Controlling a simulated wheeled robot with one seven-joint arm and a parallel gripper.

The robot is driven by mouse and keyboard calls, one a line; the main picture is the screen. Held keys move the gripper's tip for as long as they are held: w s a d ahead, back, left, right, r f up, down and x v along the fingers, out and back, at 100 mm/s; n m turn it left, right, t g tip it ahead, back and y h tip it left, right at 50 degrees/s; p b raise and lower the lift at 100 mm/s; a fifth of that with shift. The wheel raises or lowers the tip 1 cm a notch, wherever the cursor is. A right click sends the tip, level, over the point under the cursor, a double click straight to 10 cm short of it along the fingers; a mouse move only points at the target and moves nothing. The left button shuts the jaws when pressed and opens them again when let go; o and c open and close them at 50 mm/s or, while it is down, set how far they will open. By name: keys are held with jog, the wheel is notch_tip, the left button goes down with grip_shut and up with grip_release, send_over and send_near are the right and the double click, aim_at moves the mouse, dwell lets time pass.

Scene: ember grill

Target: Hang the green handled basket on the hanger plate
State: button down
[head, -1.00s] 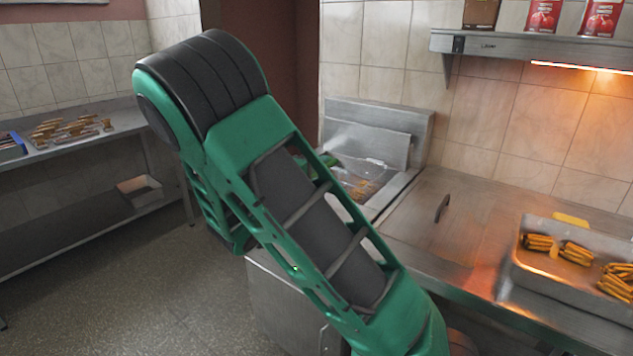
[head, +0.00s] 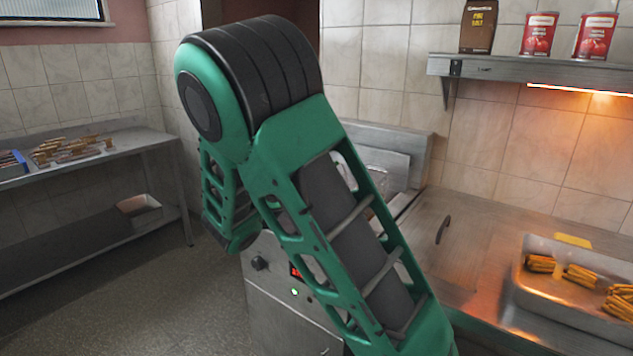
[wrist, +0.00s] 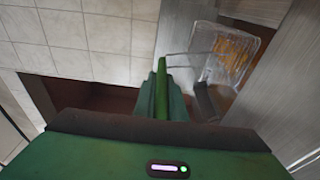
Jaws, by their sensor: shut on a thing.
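In the wrist view the green handle (wrist: 161,75) runs up from between the fingers of my gripper (wrist: 178,100), which is shut on it. The wire basket (wrist: 208,72) is at the upper right of that view, with golden-brown food inside. In the head view my green arm hides my gripper and most of the basket. A steel back panel (head: 384,160) stands behind the fryer (head: 290,300); I cannot tell for sure whether it is the hanger plate. I cannot tell how high the basket is above the fryer.
A steel counter (head: 470,235) lies right of the fryer, with a tray (head: 528,292) of fries under a lit shelf (head: 500,68). Cans and a carton stand on the shelf. A steel side table (head: 110,160) is at left. The floor (head: 150,290) between is clear.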

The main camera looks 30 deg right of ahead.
jog(key=shift+r, duration=5.15)
jog(key=shift+s, duration=0.15)
